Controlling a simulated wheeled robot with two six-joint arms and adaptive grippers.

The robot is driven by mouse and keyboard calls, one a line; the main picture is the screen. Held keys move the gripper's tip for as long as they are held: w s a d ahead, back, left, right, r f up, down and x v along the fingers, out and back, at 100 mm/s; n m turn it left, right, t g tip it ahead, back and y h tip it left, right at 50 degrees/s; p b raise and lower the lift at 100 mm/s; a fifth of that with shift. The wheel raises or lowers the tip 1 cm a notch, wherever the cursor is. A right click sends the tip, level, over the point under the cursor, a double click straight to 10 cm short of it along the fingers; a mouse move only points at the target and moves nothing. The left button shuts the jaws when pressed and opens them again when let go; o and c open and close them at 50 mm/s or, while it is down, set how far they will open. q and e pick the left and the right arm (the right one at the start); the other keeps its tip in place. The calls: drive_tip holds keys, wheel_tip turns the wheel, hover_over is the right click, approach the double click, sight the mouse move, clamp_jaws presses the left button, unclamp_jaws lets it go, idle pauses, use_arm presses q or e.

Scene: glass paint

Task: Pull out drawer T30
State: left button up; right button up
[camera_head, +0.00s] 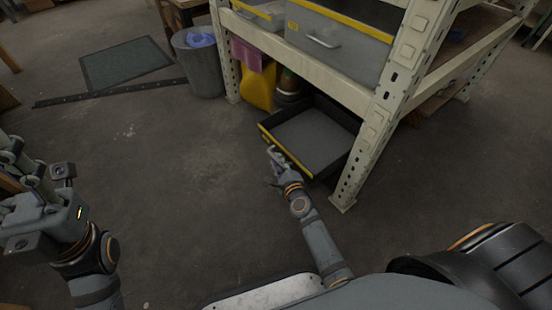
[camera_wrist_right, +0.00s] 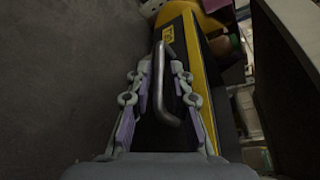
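A dark drawer (camera_head: 318,138) with a yellow-edged front sits low under the shelf unit, near the floor. It stands pulled out, and its empty grey inside shows in the head view. That gripper also shows at the drawer front in the head view (camera_head: 273,157). My left gripper (camera_head: 35,190) is at the left edge, away from the drawer.
The cream shelf unit's post (camera_head: 375,140) stands right of the drawer. A yellow container (camera_head: 260,88) and a grey bin (camera_head: 198,65) stand behind and left of it. Closed grey drawers (camera_head: 335,35) are above. The floor (camera_head: 180,180) in front and left is clear.

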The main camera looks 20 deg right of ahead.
drive_tip(key=shift+x, duration=1.1)
clamp_jaws()
